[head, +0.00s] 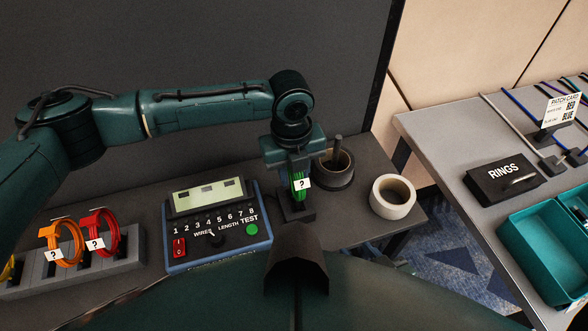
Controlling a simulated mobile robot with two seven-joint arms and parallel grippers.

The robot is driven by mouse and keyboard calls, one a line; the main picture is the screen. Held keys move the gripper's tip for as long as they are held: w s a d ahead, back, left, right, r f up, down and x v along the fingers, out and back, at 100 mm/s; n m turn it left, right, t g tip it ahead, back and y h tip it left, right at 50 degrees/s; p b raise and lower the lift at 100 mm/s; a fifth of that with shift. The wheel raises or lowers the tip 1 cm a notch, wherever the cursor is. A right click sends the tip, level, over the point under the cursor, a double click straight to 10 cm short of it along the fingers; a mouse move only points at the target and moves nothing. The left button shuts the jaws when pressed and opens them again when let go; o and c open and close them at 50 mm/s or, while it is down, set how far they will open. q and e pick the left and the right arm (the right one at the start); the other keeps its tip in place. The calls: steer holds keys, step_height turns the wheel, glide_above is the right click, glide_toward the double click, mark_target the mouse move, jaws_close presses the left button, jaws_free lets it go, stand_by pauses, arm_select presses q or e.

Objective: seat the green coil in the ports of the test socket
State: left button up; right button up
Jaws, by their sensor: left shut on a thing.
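The green coil (297,185) is upright in my left gripper (298,172), with a white question-mark tag on its front. The gripper points down and is shut on the coil; its fingers hide much of it. The test socket (296,213) is a small black block directly below, to the right of the tester. The coil's lower end is at or just above the socket's top; I cannot tell whether its ends are in the ports. My right gripper is not seen.
The blue tester (218,225) stands left of the socket. A rack (85,268) with orange and red coils is farther left. A dark pot (337,172) and a pale cup (391,196) stand close on the right. A side table (440,135) holds a teal tray (530,245).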

arm_select(q)
steer(key=shift+f, duration=0.2)
steer(key=shift+f, duration=0.35)
stand_by(0.5)
steer(key=shift+f, duration=0.45)
steer(key=o, duration=1.1)
steer(key=shift+o, duration=0.2)
